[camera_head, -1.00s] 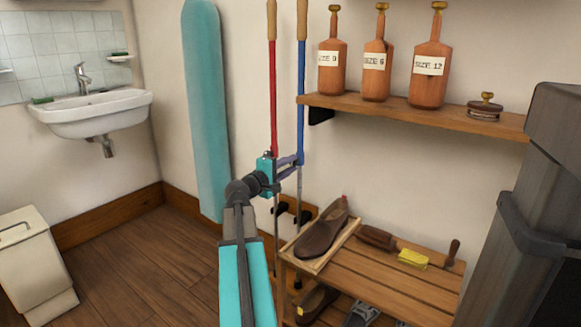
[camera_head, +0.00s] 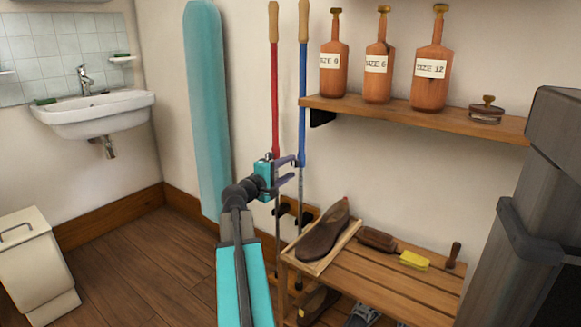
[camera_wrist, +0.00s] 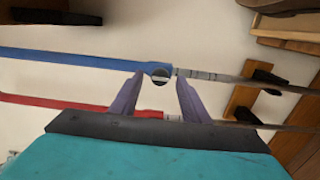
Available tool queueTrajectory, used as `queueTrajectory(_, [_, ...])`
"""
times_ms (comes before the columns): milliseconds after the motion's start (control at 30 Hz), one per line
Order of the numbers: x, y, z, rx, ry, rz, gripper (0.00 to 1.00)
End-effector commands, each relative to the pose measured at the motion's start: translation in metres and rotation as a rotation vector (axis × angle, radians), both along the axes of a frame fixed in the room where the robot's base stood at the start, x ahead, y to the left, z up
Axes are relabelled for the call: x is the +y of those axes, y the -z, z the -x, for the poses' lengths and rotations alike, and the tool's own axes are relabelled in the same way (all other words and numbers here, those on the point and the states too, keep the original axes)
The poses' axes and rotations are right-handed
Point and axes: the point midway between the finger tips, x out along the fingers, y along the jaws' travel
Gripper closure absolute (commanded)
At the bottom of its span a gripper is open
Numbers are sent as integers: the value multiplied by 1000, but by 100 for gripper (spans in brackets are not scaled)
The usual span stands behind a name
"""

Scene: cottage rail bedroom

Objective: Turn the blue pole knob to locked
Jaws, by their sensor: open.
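The blue pole (camera_head: 302,90) stands upright against the wall, right of the red pole (camera_head: 274,95). In the wrist view the blue pole (camera_wrist: 70,58) runs across the picture. My gripper (camera_head: 297,169) is open at the lower end of the blue part. In the wrist view the fingertips of my gripper (camera_wrist: 160,80) lie on either side of the knob, with gaps; depth is unclear. The head view does not show the knob clearly.
The red pole (camera_wrist: 60,102) crosses under my fingers in the wrist view. A slatted bench (camera_head: 390,283) with a shoe (camera_head: 322,236) and brushes stands at lower right. A turquoise board (camera_head: 207,110) leans left.

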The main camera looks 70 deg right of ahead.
Motion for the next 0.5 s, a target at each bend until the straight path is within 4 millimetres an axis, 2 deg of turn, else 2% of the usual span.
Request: queueTrajectory(500, [69,-2,-17,-1,-2,-1,58])
